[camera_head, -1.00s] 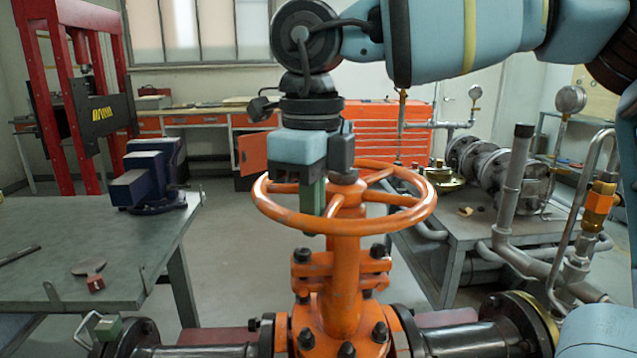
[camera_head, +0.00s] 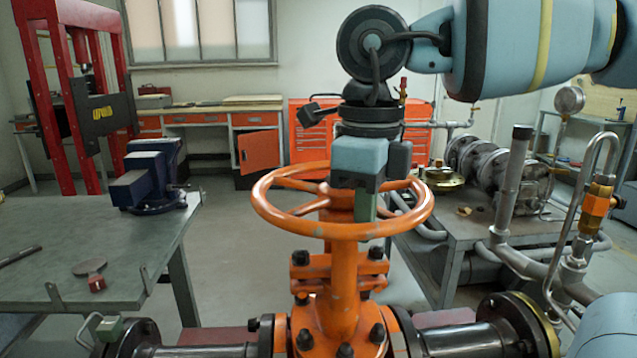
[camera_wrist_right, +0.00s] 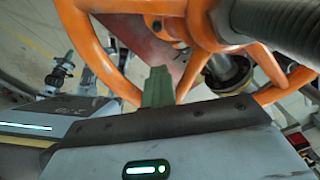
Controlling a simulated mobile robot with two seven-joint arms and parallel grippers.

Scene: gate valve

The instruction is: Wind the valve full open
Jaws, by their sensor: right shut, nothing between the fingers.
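The orange handwheel (camera_head: 300,226) lies level on top of the orange gate valve (camera_head: 342,300). In the right wrist view, its rim and spokes (camera_wrist_right: 92,50) fill the upper part. My right gripper (camera_head: 366,206) points down at the wheel, right of the hub, with its green fingers inside the rim, among the spokes. It is shut with nothing between the fingers. The green fingers (camera_wrist_right: 157,88) show in the wrist view close to a spoke; I cannot tell whether they touch it. The gripper hides part of the wheel's hub and right side. My left gripper is not in view.
A workbench (camera_head: 60,275) with a blue vise (camera_head: 150,180) stands at left. A pipe (camera_head: 470,338) runs from the valve to a flange. Grey upright pipes (camera_head: 512,185) and a brass fitting (camera_head: 597,203) stand at right. Floor behind the valve is clear.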

